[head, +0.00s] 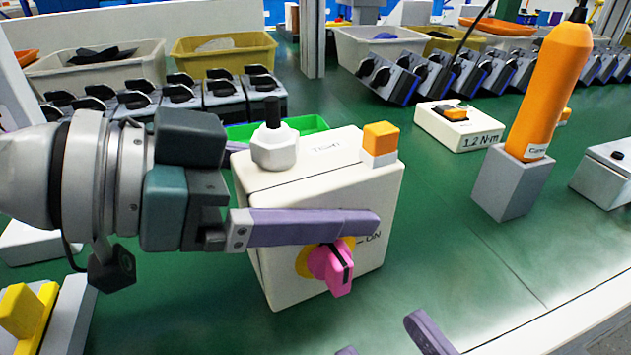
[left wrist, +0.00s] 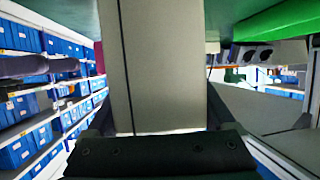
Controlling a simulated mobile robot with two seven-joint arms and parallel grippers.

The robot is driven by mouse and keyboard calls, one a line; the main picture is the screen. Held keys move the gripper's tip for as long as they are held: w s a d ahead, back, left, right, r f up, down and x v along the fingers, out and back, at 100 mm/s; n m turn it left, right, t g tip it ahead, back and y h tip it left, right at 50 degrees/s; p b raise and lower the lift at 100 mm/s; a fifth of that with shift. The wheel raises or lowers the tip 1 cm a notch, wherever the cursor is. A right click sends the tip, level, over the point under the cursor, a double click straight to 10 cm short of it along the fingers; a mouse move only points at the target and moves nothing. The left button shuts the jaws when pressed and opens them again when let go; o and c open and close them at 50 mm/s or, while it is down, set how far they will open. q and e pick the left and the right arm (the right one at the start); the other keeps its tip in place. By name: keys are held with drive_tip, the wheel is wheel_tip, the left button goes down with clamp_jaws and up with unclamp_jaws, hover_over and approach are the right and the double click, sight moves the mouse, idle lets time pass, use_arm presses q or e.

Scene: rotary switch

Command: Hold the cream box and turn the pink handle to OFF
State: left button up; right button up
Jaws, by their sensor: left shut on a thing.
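The cream box (head: 290,270) stands on the green bench in the middle of the head view, slightly tilted in the picture. Its side fills the middle of the left wrist view (left wrist: 165,70). My left gripper (head: 335,205) is shut on the box, one purple finger lying across the front face, the other mostly hidden behind. The pink handle (head: 334,268), on a yellow disc, sits low on the front face, just below that finger. An ON mark shows to its right; no OFF mark is visible. My right gripper (head: 386,340) shows only two separated purple fingertips at the bottom edge, open, apart from the handle.
The box carries a white nut with a black stem (head: 273,140) and an orange button (head: 381,138). An orange tool (head: 552,85) stands in a grey block at right. Rows of black-handled switches and bins line the back.

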sight(241, 189)
use_arm(q)
drive_tip(key=shift+a+f, duration=0.1)
drive_tip(key=shift+f, duration=0.2)
drive_tip(key=o, duration=1.5)
drive_tip(key=shift+r, duration=0.1)
drive_tip(key=shift+o, duration=0.2)
drive_tip(key=shift+s, duration=0.1)
drive_tip(key=v, duration=1.1)
drive_tip(key=shift+r, duration=0.1)
drive_tip(key=shift+s+a+r, duration=0.1)
drive_tip(key=shift+a+r, duration=0.2)
